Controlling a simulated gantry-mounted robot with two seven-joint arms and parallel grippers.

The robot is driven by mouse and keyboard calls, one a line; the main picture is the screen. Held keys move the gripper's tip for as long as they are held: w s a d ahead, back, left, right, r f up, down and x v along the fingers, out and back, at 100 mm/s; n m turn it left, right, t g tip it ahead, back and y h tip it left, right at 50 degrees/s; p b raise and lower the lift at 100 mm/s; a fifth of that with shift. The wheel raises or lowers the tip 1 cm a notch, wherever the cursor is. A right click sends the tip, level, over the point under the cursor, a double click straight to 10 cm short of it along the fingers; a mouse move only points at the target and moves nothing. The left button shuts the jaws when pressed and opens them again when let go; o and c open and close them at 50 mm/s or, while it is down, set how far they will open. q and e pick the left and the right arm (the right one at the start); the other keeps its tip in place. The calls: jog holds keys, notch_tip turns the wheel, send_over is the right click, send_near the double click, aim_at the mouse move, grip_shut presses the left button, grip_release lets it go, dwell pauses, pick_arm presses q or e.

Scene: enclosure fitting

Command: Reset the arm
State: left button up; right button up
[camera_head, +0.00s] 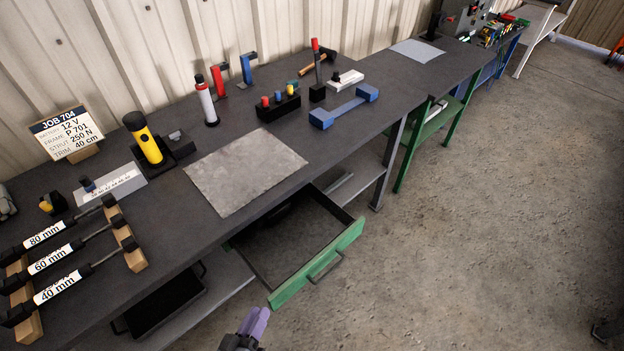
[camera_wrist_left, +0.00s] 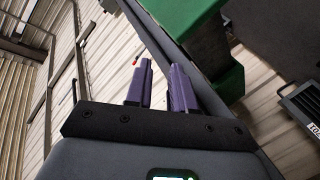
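My left gripper (camera_head: 256,322) shows at the bottom edge of the head view, in front of the open drawer and low beside the bench. Only its purple fingers and a bit of dark wrist show there. In the left wrist view its two purple fingers (camera_wrist_left: 160,82) stand apart with a gap between them, and nothing is held. A green part (camera_wrist_left: 205,45) of the furniture shows beyond the fingers in that view. My right gripper is in neither view.
The drawer (camera_head: 349,239) with a green front hangs open from the dark bench (camera_head: 160,220). The concrete floor (camera_head: 480,220) at right is mostly clear.

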pick_arm(q)
jog(key=s+a+r+m+g+y+p, duration=0.15)
jog(key=s+a+m+g+y, duration=0.35)
jog(key=s+a+g, duration=0.55)
notch_tip(320, 180, up, 37)
jog(key=s+d+g+p, duration=0.1)
jog(key=d+p, duration=0.1)
jog(key=p, duration=3.5)
notch_tip(320, 180, down, 58)
jog(key=b, duration=5.8)
jog(key=shift+s+b, duration=0.2)
jog(key=shift+b, duration=0.2)
jog(key=shift+a, duration=0.1)
